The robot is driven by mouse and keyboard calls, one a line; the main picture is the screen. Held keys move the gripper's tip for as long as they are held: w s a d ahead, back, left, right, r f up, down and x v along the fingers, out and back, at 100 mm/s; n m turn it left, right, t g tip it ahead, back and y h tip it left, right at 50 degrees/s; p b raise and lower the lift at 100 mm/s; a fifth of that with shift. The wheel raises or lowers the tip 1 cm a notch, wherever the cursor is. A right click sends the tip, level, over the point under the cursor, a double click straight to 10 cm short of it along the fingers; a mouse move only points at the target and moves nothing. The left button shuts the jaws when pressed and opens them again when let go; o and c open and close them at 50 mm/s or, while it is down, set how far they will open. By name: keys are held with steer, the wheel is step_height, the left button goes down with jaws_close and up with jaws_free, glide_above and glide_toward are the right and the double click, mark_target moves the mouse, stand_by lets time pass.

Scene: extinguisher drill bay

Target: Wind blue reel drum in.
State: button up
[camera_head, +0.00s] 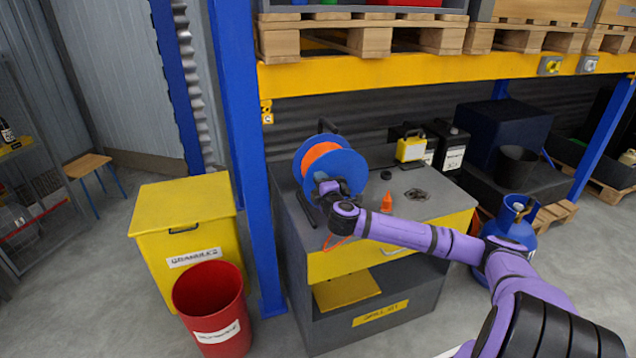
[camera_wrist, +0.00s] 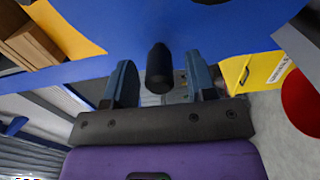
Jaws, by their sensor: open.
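The blue reel drum (camera_head: 347,165), with an orange hose or cord wound on it, stands on a grey workbench (camera_head: 432,206). Its blue side fills the top of the wrist view (camera_wrist: 200,30). A black crank knob (camera_wrist: 159,70) sticks out towards my gripper (camera_wrist: 162,82). My gripper is open, with one finger on each side of the knob and a gap visible on both sides. In the head view my gripper (camera_head: 328,188) is at the lower front of the drum and hides the knob.
An orange end piece (camera_head: 386,202), a small black round part (camera_head: 386,175) and a yellow lamp-like box (camera_head: 410,148) are on the bench. A blue rack post (camera_head: 250,180) stands left of it, beside a yellow bin (camera_head: 185,215) and red bucket (camera_head: 212,300). A blue gas cylinder (camera_head: 512,225) stands right.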

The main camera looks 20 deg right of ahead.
steer(key=s, duration=0.9)
